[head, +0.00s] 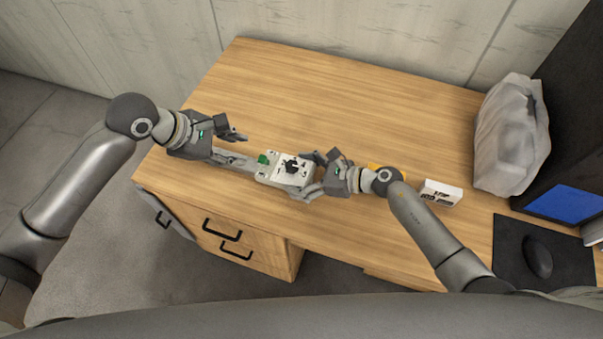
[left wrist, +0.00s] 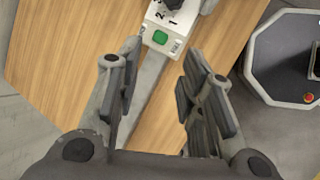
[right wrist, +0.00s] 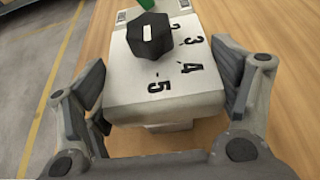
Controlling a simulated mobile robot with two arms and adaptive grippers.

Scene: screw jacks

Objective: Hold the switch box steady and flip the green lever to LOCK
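The switch box (head: 299,179) is pale and lies near the front edge of the desk. Its green lever (head: 263,159) is at its left end; it also shows in the left wrist view (left wrist: 160,38), between small labels too tiny to read. A black knob (right wrist: 150,37) with numbers around it sits on top.
The wooden desk (head: 300,90) is clear behind the box. A small white block with black print (head: 441,193) and a yellow object (head: 375,167) lie to the right, near my right arm. A grey bag (head: 512,135) and a mouse (head: 537,256) on a dark mat are further right.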

